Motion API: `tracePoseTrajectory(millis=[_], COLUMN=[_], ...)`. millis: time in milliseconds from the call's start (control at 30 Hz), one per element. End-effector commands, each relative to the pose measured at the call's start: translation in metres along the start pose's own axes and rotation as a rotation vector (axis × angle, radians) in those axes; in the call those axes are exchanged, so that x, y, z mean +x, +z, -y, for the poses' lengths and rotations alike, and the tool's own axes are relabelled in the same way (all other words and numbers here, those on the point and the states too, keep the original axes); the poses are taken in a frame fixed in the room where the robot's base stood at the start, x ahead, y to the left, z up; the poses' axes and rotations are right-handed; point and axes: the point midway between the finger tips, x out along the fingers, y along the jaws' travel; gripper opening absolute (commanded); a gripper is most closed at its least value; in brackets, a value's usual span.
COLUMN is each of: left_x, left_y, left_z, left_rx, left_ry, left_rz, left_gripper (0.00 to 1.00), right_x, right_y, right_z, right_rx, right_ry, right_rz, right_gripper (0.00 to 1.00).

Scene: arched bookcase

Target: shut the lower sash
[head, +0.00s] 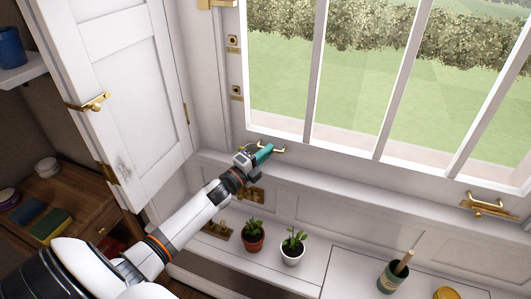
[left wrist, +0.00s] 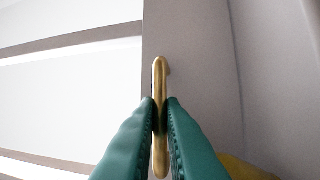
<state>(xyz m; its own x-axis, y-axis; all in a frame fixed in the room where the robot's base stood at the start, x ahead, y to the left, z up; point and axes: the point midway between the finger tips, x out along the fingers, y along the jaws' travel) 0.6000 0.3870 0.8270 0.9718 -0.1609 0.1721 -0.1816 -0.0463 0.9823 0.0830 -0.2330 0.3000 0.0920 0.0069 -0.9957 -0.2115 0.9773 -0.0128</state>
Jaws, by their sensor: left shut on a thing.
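The lower sash (head: 378,172) is a white window frame with tall panes and a bottom rail running across the head view. A brass handle (head: 279,149) sits on the left part of this rail, and a second brass handle (head: 487,198) sits on the right part. My left gripper (head: 266,152) is shut on the left handle. In the left wrist view, the teal fingers (left wrist: 160,105) close from both sides on the upright-looking brass bar (left wrist: 160,70). The fingers hide part of the handle. I cannot tell how large any gap under the rail is. My right gripper is not in view.
A white shutter (head: 130,85) stands open at left. Below the window are two potted plants (head: 253,240) (head: 292,250), a green pot with a wooden-handled tool (head: 392,276) and a yellow object (head: 445,293). Brass fittings (head: 233,42) line the left jamb.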

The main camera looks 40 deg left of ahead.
Motion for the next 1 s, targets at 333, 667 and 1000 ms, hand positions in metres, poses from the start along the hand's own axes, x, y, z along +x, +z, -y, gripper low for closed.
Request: tracePoseTrajectory(millis=[333, 667, 1000], left_x=[-0.003, -0.015, -0.086], left_y=[0.001, 0.001, 0.002], left_z=[0.006, 0.005, 0.006], left_rx=[-0.003, -0.002, -0.005], left_ry=[-0.013, -0.011, -0.014], left_rz=[-0.001, -0.001, -0.001], left_gripper=[0.31, 0.31, 0.31], right_x=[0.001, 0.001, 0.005], right_y=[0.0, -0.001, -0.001], right_z=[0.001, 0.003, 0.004], right_rx=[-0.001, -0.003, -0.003], right_ry=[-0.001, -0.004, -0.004], right_rz=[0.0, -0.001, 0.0], right_gripper=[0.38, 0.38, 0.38])
